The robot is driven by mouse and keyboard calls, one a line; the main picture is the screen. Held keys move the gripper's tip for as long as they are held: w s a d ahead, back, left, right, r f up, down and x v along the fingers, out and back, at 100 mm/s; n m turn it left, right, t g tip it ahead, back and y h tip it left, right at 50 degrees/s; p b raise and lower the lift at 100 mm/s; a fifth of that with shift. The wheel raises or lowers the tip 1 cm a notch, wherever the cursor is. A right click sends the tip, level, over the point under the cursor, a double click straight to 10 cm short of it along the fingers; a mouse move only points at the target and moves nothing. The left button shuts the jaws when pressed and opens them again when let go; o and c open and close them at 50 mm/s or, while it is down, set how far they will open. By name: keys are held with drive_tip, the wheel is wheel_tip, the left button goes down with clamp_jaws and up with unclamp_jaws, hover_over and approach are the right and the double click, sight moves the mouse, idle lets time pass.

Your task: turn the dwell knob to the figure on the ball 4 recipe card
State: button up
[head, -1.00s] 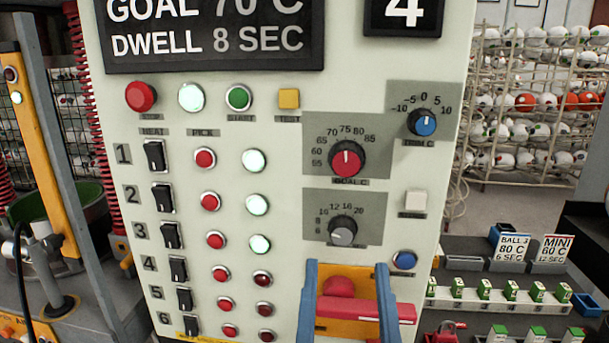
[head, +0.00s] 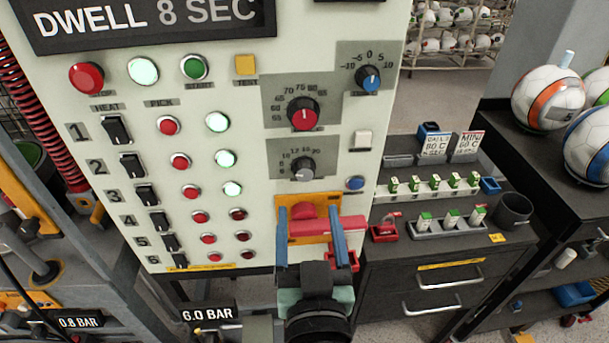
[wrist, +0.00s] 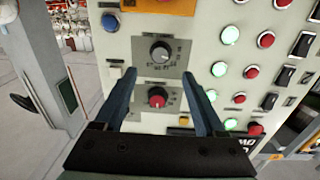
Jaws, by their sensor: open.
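The grey dwell knob (head: 303,168) sits on a grey plate low on the white panel, under the red goal knob (head: 304,114). In the wrist view, which is upside down, the dwell knob (wrist: 160,51) shows above the red knob (wrist: 157,97). Its pointer is too small to read. My gripper (head: 309,211) is open and empty below the dwell knob in the head view; the wrist view shows its blue fingers (wrist: 158,76) apart. The display (head: 150,22) reads DWELL 8 SEC. Two small recipe cards stand at right, one (head: 437,147) hard to read, one marked MINI (head: 467,146). I see no ball 4 card.
A red part on a yellow plate (head: 305,206) shows behind my fingers. A blue button (head: 355,183) and a white button (head: 363,140) are right of the dwell knob. Heat switches (head: 117,129) line the left. A dark bench (head: 440,262) with balls beyond stands right.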

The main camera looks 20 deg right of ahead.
sight(305, 174)
drive_tip(key=p+x, duration=0.1)
drive_tip(key=x, duration=0.6)
drive_tip(key=shift+w+p, duration=0.35)
drive_tip(key=shift+p, duration=0.05)
drive_tip(key=shift+d, duration=0.1)
clamp_jaws()
